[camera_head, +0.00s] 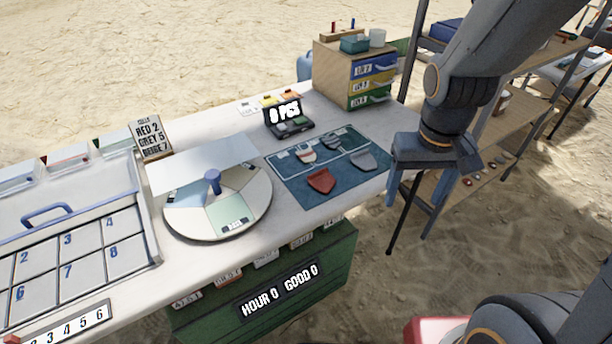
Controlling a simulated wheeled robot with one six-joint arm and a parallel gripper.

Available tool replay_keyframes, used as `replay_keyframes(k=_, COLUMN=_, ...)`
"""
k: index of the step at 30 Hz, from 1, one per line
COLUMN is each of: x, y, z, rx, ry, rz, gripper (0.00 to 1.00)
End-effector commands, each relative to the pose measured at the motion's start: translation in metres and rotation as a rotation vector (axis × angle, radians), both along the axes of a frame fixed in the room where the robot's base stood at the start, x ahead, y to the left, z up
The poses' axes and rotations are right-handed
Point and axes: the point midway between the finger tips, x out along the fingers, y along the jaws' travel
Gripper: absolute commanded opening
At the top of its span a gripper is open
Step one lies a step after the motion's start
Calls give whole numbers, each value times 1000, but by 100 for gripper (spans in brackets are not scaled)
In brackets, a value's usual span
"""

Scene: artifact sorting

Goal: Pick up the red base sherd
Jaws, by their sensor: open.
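A plain red sherd (321,181) lies flat near the front of the blue mat (345,189) on the white table. A smaller sherd with red and pale parts (306,155) lies behind it to the left. I cannot tell from shape alone which one is the base piece. Two grey sherds lie on the mat too, one at the back (331,143) and one at the right (363,160). My gripper (408,207) is open and empty, pointing down just beyond the table's right end, to the right of the mat and apart from all the sherds.
A round turntable (218,232) with a blue knob stands left of the mat. A small display (288,118) stands behind the mat. A wooden drawer unit (333,73) stands at the back right. A numbered tray (85,287) fills the left. Shelves stand behind my arm.

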Motion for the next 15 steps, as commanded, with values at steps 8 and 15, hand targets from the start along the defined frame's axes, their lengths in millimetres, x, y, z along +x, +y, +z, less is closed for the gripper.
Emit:
replay_keyframes(k=8, x=117, y=20, z=-4, rx=-97, ry=-185, rz=214, gripper=81)
replay_keyframes(k=15, x=186, y=100, z=-35, rx=7, ry=-299, rz=451, gripper=81)
